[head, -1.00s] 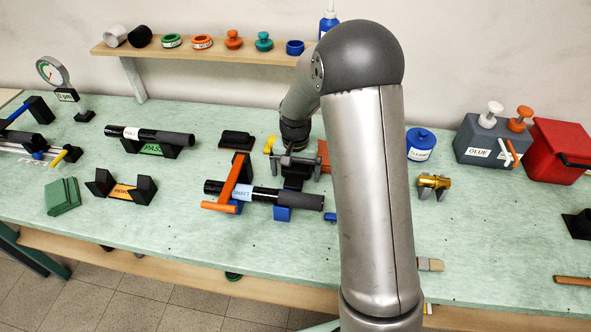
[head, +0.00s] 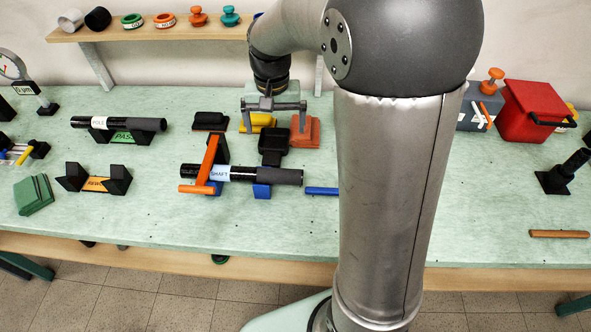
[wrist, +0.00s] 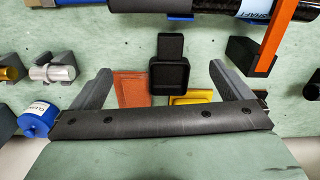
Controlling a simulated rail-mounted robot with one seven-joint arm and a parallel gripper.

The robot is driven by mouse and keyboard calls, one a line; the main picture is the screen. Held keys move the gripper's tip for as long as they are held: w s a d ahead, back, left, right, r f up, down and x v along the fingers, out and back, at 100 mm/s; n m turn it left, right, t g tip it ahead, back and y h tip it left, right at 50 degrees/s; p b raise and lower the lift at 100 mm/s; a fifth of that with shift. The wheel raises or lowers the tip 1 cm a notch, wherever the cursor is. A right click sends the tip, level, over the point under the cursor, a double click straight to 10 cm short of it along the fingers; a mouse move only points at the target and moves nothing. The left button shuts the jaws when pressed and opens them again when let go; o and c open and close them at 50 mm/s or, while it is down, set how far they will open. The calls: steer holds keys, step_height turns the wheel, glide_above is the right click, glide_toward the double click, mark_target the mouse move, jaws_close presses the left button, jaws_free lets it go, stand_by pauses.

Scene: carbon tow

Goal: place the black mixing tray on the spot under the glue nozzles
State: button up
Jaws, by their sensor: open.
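The black mixing tray (head: 274,140) lies on the bench behind the right part of the shaft. The grey glue box (head: 475,108) stands at the right, partly hidden by my arm. Its white and orange nozzles (head: 484,117) show; the spot below them is not clearly visible.
The shaft (head: 238,173) rests on blue supports in front of the tray, with an orange bar (head: 207,160) across it. A red box (head: 540,110) stands right of the glue box. The front right bench is mostly clear.

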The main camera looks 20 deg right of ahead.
steer(key=s+n, duration=0.3)
steer(key=s, duration=1.7)
steer(key=shift+s+a+f+n, duration=0.3)
steer(key=shift+a, duration=0.05)
steer(key=shift+s+f, duration=0.25)
steer(key=shift+s, duration=0.45)
steer(key=c, duration=0.6)
steer(key=shift+o, duration=0.2)
